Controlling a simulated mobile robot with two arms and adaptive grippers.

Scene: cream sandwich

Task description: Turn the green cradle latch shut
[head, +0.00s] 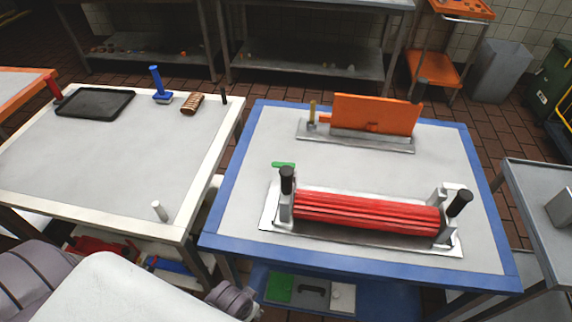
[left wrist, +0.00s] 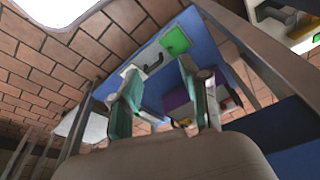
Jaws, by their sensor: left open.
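The green latch (head: 283,165) is a small flat bar at the left end of a metal cradle (head: 268,215) on the blue-edged table. It points left from beside a black-knobbed post (head: 287,181). A ribbed red roller (head: 365,212) lies in the cradle. My left gripper (left wrist: 165,100) is open and empty in the left wrist view, with two teal-padded fingers apart. It faces the lower blue shelf and floor, away from the latch, which that view does not show. In the head view its fingers are not visible. My right gripper is in neither view.
An orange-bladed tool (head: 375,114) stands on a metal plate behind the cradle. A second black-knobbed post (head: 459,203) rises at the cradle's right end. The white-edged table (head: 100,165) stands left across a gap. The blue-edged table (head: 235,200) is bare left of the cradle.

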